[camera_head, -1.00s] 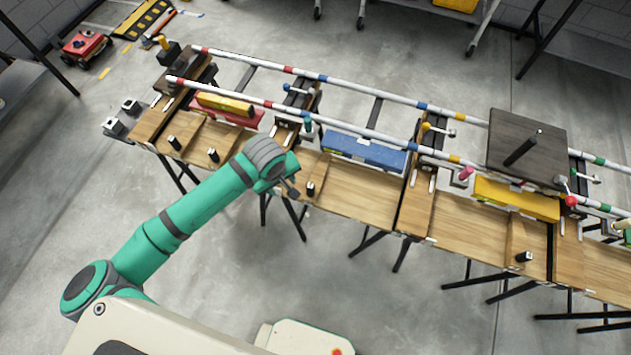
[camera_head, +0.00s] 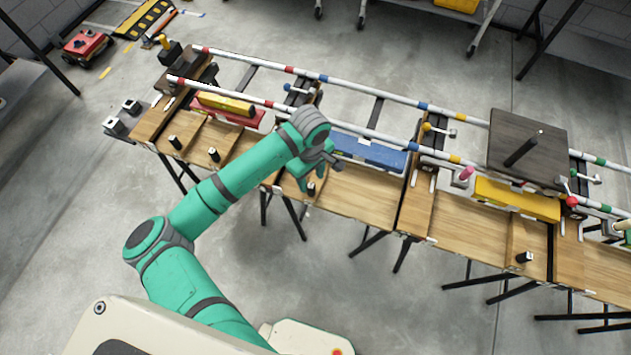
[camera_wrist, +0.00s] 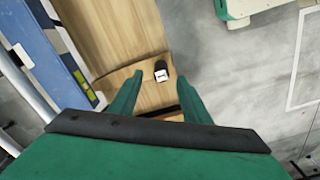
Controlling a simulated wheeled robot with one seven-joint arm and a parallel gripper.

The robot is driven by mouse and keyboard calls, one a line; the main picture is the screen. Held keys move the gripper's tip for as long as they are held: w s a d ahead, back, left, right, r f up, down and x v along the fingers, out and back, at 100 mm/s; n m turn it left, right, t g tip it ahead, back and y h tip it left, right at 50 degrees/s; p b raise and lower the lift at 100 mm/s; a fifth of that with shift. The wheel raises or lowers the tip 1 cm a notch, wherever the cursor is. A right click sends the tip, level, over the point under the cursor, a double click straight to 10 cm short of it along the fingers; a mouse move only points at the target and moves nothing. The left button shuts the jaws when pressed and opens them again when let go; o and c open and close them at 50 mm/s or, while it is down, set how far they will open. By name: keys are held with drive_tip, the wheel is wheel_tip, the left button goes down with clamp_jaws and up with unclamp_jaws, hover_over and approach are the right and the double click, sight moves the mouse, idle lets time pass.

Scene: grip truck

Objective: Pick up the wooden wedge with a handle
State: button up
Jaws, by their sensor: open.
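The wooden wedge (camera_wrist: 120,78) lies on the wooden table and carries a short black handle (camera_wrist: 161,70) with a pale end. In the head view only the handle (camera_head: 311,188) shows clearly; my arm covers much of the wedge. My gripper (camera_wrist: 160,76) is open and empty above it. In the wrist view the handle appears between the two green fingertips, slightly beyond them. I see no contact, and the height gap is hard to judge.
Other black handles (camera_head: 213,154) stand on the table to the left, and another (camera_head: 524,257) to the right. A blue level-like block (camera_head: 368,152) and striped rails run behind the wedge.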

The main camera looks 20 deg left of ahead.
sight(311, 185)
drive_tip(key=shift+a+f, duration=0.1)
drive_tip(key=shift+f, duration=2.5)
clamp_jaws()
